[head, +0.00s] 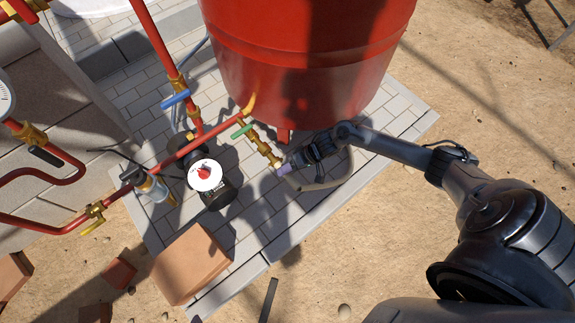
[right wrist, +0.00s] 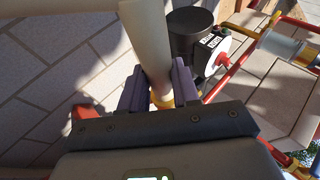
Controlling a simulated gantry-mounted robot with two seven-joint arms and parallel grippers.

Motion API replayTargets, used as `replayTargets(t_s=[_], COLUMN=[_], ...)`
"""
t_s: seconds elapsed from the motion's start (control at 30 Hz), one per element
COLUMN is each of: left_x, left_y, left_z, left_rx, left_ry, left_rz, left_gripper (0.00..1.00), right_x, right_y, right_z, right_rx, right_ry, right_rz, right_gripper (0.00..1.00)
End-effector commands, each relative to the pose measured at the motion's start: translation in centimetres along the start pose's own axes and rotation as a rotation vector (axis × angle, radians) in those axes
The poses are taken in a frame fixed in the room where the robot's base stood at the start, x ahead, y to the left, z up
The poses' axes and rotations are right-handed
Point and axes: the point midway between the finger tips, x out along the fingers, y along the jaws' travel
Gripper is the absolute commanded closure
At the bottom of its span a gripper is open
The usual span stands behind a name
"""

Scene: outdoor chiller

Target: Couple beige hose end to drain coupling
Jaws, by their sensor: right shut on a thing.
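The beige hose (head: 328,184) curves over the paving beneath my right forearm in the head view. My right gripper (head: 285,170), with purple fingers, is shut on the hose near its end. In the right wrist view the hose (right wrist: 148,40) runs between the two fingers (right wrist: 158,90), with a brass-yellow bit showing low between them. The drain coupling (head: 274,160) is the brass end of a short pipe with a green-handled valve (head: 241,131), below the red tank. The fingertips are close beside it; I cannot tell whether hose and coupling touch. My left gripper is not in view.
The red tank (head: 300,60) stands just behind the coupling. A black pump with a white round face (head: 205,175) and red pipes (head: 180,155) lie to the left. A terracotta block (head: 190,264) sits at the front of the paving. Open sandy ground (head: 480,120) lies right.

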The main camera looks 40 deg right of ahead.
Motion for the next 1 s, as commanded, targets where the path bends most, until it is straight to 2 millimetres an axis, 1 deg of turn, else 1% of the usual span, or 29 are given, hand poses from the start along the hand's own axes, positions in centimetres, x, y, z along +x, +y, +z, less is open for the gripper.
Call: replayTargets(t_s=[0.5,1.0], left_x=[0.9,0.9], left_y=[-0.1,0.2], left_z=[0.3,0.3], left_rx=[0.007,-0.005], left_ry=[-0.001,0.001], left_rz=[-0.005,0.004], left_gripper=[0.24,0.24], right_x=[0.8,0.8], right_y=[0.0,-0.1], right_z=[-2.1,-2.3], right_rx=[-0.001,-0.001], right_ry=[0.002,0.001], right_rz=[-0.001,-0.001], right_gripper=[1.0,1.0])
